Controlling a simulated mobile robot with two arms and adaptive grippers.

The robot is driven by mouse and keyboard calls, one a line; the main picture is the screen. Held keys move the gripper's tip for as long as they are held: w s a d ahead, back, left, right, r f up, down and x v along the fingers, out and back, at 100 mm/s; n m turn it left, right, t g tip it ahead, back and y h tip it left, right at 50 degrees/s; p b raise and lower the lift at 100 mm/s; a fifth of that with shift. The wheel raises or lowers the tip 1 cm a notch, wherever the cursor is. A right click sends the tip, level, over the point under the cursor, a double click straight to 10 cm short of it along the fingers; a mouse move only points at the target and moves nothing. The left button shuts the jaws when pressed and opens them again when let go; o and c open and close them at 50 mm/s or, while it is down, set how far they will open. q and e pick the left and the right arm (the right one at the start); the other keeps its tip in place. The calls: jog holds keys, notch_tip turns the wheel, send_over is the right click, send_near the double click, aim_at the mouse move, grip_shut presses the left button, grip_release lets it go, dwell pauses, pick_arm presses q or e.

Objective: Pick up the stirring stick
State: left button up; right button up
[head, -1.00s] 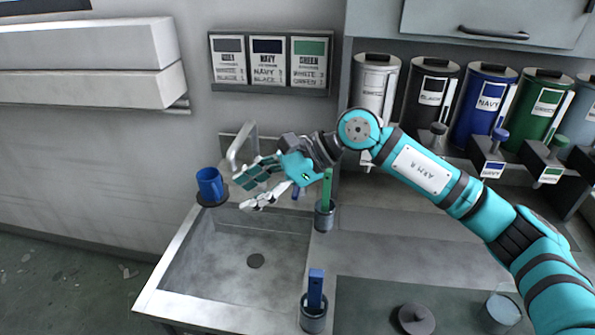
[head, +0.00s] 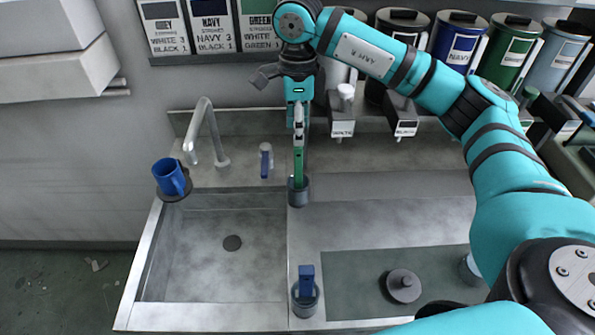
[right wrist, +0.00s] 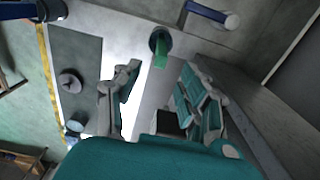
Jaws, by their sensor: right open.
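A green stirring stick (head: 298,166) stands upright in a small dark cup (head: 298,193) at the sink's back right corner. A blue stick (head: 306,278) stands in a similar cup (head: 306,301) near the front edge. My right gripper (head: 299,128) points down, just above the green stick. In the right wrist view, its spread fingers (right wrist: 160,88) are open, with the green stick (right wrist: 160,54) ahead, in line with the gap between them. Whether a finger touches the stick cannot be told. My left gripper is not in view.
A tap (head: 204,130) and blue-handled lever (head: 266,160) stand behind the sink (head: 210,270). A blue mug (head: 169,178) is at its left corner. A dark lid (head: 403,285) and a glass (head: 470,268) are on the right. Paint canisters (head: 457,42) line the back.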

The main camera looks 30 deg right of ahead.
aim_at(298, 147)
notch_tip(298, 147, down, 2)
jog(key=shift+f, duration=0.2)
jog(key=shift+f+p, duration=0.45)
notch_tip(298, 147, down, 5)
jog(key=shift+d+r+p, duration=0.1)
jog(key=shift+p, duration=1)
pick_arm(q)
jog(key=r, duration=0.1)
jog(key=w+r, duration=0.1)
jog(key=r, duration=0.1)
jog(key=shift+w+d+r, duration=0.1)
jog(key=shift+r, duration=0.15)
pick_arm(e)
jog(key=shift+w, duration=0.1)
jog(key=shift+c, duration=0.9)
grip_shut()
